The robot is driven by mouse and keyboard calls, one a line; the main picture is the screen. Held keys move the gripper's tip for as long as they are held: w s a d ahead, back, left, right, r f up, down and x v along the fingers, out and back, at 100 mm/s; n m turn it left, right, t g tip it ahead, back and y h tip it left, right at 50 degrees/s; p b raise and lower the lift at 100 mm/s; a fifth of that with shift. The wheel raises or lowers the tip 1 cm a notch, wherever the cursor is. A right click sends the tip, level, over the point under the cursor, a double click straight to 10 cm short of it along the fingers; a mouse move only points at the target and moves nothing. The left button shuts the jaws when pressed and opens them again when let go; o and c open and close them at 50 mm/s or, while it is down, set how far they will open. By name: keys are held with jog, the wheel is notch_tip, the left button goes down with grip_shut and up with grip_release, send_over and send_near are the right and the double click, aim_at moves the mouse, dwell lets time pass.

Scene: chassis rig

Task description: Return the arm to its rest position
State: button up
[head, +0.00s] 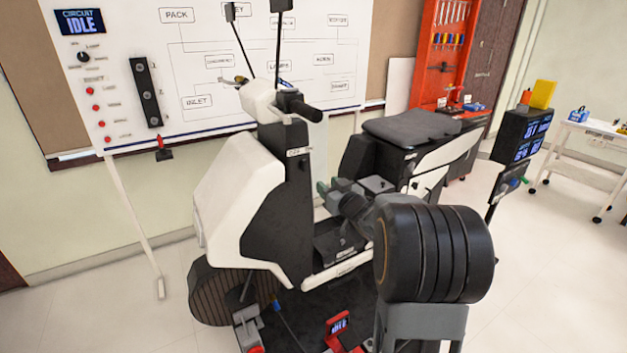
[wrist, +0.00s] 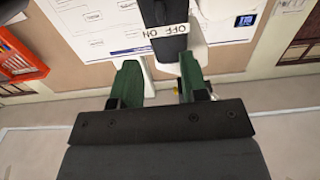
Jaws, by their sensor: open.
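My gripper (head: 328,187) is open and empty in the head view, with its green fingertips towards the scooter's black front column (head: 283,185). My dark arm reaches in from the right, above the scooter's footwell. In the wrist view my gripper (wrist: 158,78) shows two green fingers spread apart with nothing between them. Beyond the fingertips is a black panel with an ON/OFF label (wrist: 167,31), which looks upside down there. The same label (head: 299,152) is on the column in the head view. I cannot tell the exact gap to the column.
The white and black scooter (head: 240,190) surrounds the arm, with its black seat (head: 412,127) behind. A whiteboard (head: 205,85) with a circuit diagram stands at the back. A red tool rack (head: 446,50) and a white cart (head: 590,140) are to the right. Open floor lies at right.

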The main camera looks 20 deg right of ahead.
jog(key=s+d+f+m+g+h, duration=0.3)
jog(key=d+f+g+h, duration=0.2)
jog(key=f, duration=0.3)
jog(key=s+a+f+g+h+p, duration=0.1)
jog(key=s+a+g+p, duration=0.1)
jog(key=s+g, duration=0.4)
jog(key=s+a+r+n+g+y+p, duration=0.1)
jog(key=s+a+r, duration=0.3)
jog(key=s+a, duration=0.5)
jog(key=s+a+r+g+y+p, duration=0.2)
jog(key=s+a+r+p, duration=0.2)
jog(key=s+a, duration=0.4)
jog(key=shift+s+a+r+n+y, duration=0.3)
jog(key=shift+s+a+n+y, duration=0.1)
jog(key=shift+a, duration=0.65)
